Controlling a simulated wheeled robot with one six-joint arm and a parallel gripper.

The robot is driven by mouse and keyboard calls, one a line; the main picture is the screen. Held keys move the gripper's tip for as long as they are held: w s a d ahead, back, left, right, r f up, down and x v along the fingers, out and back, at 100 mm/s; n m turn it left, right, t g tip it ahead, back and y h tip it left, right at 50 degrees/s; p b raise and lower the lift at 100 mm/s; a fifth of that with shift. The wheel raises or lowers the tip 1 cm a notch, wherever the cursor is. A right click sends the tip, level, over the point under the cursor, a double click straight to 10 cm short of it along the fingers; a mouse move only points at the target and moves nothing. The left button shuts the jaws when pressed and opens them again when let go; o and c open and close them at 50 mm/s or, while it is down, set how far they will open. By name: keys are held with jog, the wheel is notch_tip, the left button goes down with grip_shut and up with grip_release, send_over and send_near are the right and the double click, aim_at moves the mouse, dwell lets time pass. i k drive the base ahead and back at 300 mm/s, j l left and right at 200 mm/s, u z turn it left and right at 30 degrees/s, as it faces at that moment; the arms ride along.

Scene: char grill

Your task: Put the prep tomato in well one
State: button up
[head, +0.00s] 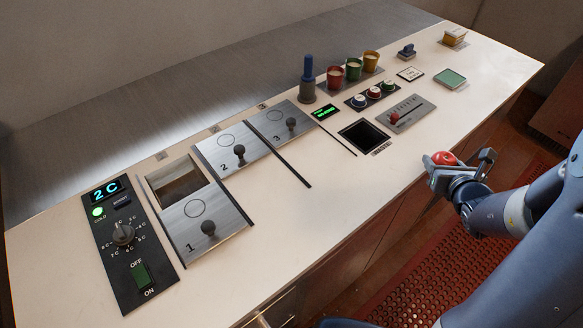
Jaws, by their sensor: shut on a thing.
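A red tomato (444,158) is held between the jaws of my gripper (456,160), at the front edge of the counter on the right. My gripper is shut on it, and the jaws hide part of it. Well one (180,190) is at the left of the counter, with a dark open hole. Its steel lid (222,232), marked 1 and fitted with a black knob, lies slid toward the front, leaving the rear part of the well uncovered. My gripper is far to the right of this well.
Lids two (228,178) and three (299,110) look closed. A control panel (122,270) reads 2 C. A square opening (363,137), a slider panel (407,112), red, green and yellow cups (353,68) and a blue-handled tool (308,75) stand further back. The front counter strip is clear.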

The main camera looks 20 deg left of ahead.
aim_at(172, 202)
jog(key=i+l+u, duration=0.1)
jog(key=u, duration=0.3)
jog(key=i+l+u, duration=0.1)
jog(key=u, duration=0.35)
